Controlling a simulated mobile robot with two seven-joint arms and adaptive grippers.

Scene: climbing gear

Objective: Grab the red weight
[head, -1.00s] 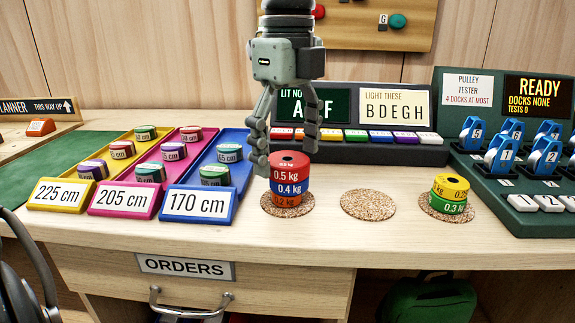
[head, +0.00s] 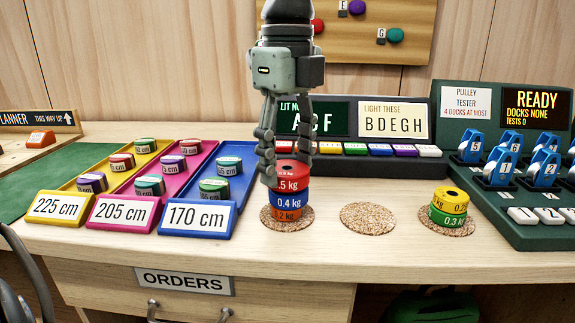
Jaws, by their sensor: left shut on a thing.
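The red weight (head: 294,184), marked .5 kg, is at the top of a stack on the left cork disc (head: 266,222). Below it are the blue 0.4 kg weight (head: 289,200) and an orange weight (head: 286,215). My left gripper (head: 287,172) points down from above and is shut on the red weight, with fingers at its upper sides. I cannot tell whether the red weight is lifted off the blue one. My right gripper is not in view.
A middle cork disc (head: 368,218) is empty. A yellow weight (head: 450,199) sits on a green weight (head: 447,216) on the right disc. Behind the stack stands a lit-button panel (head: 384,152). A blue tray (head: 233,158) is to the left, the pulley tester (head: 464,130) to the right.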

